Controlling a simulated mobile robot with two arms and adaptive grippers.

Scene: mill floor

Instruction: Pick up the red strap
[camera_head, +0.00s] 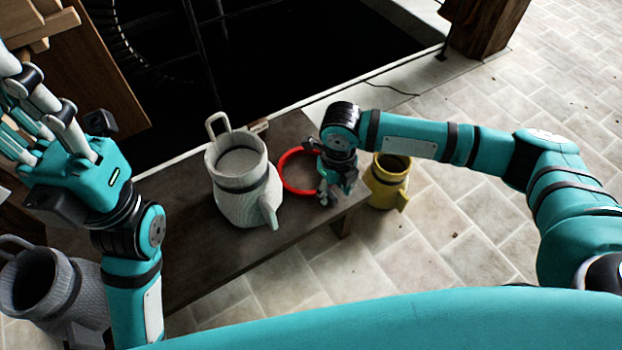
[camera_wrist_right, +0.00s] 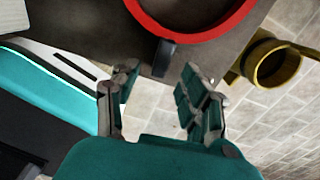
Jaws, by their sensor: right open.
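The red strap (camera_head: 286,186) is a round red loop lying on the dark wooden bench (camera_head: 205,255), right of the white jug. In the right wrist view the red strap (camera_wrist_right: 190,34) shows at the top, with a short dark tab at its lower edge. My right gripper (camera_head: 328,197) is at the right side of the loop. In its wrist view the right gripper (camera_wrist_right: 160,78) is open and empty, the dark tab just beyond its fingertips. I cannot tell if they touch. My left gripper (camera_head: 30,105) is raised at the far left, fingers apart and empty, away from the strap.
A white jug (camera_head: 242,190) stands on the bench left of the strap. A yellow jug (camera_head: 388,182) stands beyond the bench's right end. A grey jug (camera_head: 50,290) is at the lower left. A dark pit (camera_head: 290,50) lies behind. Tiled floor (camera_head: 440,240) at the right is mostly clear.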

